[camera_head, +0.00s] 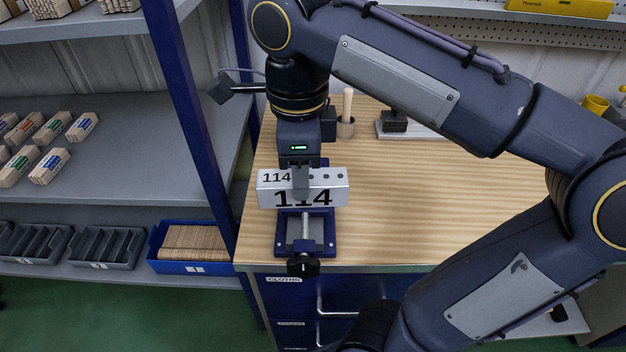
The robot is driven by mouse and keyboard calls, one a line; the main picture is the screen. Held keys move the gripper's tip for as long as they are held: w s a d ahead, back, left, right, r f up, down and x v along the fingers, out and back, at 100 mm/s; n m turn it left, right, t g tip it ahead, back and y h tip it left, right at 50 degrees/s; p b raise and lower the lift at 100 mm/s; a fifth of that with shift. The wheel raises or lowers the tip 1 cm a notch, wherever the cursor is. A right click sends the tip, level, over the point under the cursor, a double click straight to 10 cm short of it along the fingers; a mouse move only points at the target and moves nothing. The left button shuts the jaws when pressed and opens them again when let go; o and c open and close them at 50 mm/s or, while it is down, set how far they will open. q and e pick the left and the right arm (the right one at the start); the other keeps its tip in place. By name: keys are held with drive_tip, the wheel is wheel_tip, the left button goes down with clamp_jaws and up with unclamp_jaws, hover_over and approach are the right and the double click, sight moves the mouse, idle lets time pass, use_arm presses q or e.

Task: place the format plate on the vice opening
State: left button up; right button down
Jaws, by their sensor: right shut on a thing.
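The format plate (328,188) is a white block marked "114" on its top and front faces, with a row of dark holes on top. My right gripper (301,190) points down and is shut on the plate near its middle. The blue vice (322,236) stands at the left front of the wooden bench, its screw and black knob (303,264) facing the front edge. The plate lies across the back part of the vice and hides its opening. I cannot tell whether plate and vice touch. My left gripper is not in view.
The wooden bench top (450,200) is clear to the right. A blue rack post (190,110) rises close on the left, beside shelves with stick bundles and a blue bin (190,268).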

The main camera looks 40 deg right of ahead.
drive_tip(key=shift+s+d+m, duration=0.1)
drive_tip(key=shift+d+m, duration=0.2)
drive_tip(key=shift+d, duration=0.05)
drive_tip(key=w+d+f, duration=0.2)
drive_tip(key=w+f, duration=0.1)
drive_tip(key=f, duration=0.1)
drive_tip(key=w+d+f, duration=0.3)
drive_tip(key=w+f, duration=0.1)
drive_tip(key=w+d+f, duration=0.3)
drive_tip(key=f, duration=0.1)
drive_tip(key=shift+w+d+f, duration=0.1)
drive_tip(key=shift+w+d, duration=0.1)
drive_tip(key=shift+w, duration=0.1)
drive_tip(key=shift+f, duration=0.25)
drive_tip(key=shift+f+b, duration=0.1)
drive_tip(key=shift+b, duration=0.2)
drive_tip(key=c, duration=0.9)
unclamp_jaws()
